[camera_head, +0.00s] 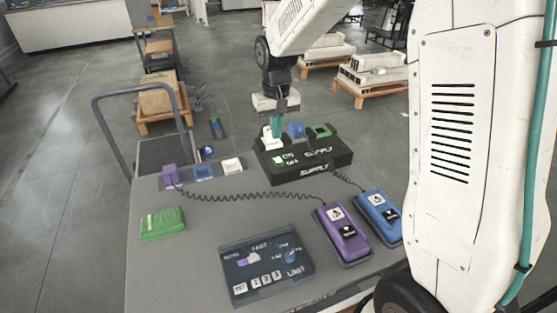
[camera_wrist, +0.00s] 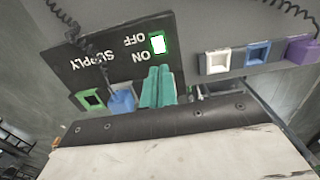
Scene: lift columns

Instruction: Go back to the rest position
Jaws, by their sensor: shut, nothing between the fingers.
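My gripper (camera_head: 276,127) points down over the black supply box (camera_head: 322,169) at the back of the grey table. Its teal fingers are together and empty, and they also show in the wrist view (camera_wrist: 158,86). A blue plug (camera_head: 297,131) stands at the box, near a green-framed socket (camera_head: 321,131). I cannot tell whether the fingers touch the box.
A purple handset (camera_head: 342,232) and blue handset (camera_head: 379,215) have coiled cords. A cart (camera_head: 160,152) stands behind.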

